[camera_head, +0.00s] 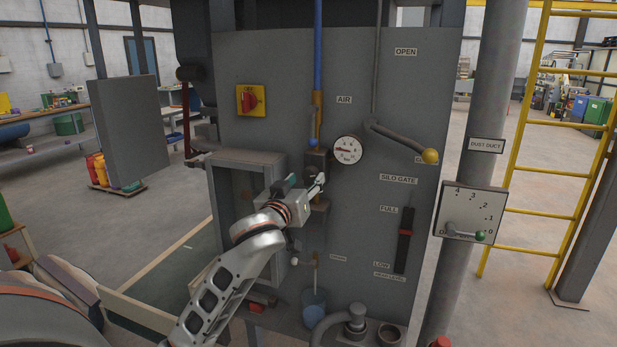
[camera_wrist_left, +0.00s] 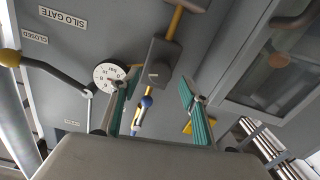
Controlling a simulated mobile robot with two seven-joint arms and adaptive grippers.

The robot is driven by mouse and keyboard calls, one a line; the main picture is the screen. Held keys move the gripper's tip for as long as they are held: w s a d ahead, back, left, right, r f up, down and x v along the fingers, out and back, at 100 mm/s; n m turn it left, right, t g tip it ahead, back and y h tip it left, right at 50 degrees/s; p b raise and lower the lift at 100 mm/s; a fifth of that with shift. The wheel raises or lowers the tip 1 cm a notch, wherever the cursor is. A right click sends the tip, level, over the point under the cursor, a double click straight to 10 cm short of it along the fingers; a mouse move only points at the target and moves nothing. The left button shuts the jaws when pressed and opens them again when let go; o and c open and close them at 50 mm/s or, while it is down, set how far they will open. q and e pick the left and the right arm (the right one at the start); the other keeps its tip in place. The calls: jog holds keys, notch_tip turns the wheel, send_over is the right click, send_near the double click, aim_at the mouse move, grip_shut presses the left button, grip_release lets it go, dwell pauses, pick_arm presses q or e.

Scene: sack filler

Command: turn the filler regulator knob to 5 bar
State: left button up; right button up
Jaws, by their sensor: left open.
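The regulator (camera_head: 316,161) is a dark block on the brown and blue air pipe of the grey filler panel. In the left wrist view the regulator (camera_wrist_left: 163,60) shows with a dark round knob (camera_wrist_left: 158,73) on it. A white round pressure gauge (camera_head: 347,150) sits beside it; the gauge also shows in the left wrist view (camera_wrist_left: 109,75), its reading too small to tell. My left gripper (camera_head: 307,184) is open and empty in front of the panel, just below the regulator. Its teal-padded fingers (camera_wrist_left: 160,92) stand apart on either side of the regulator's line, with no visible contact.
An open grey cabinet box (camera_head: 283,158) stands left of the regulator, close to my left arm. A yellow-balled silo gate lever (camera_head: 430,156) juts out on the right. A damper plate (camera_head: 470,213) is mounted on the dust duct. A hose (camera_head: 330,318) lies below.

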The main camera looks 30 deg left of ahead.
aim_at(309, 176)
pick_arm(q)
jog(key=shift+x, duration=1.6)
jog(key=c, duration=1.1)
jog(key=shift+m, duration=0.3)
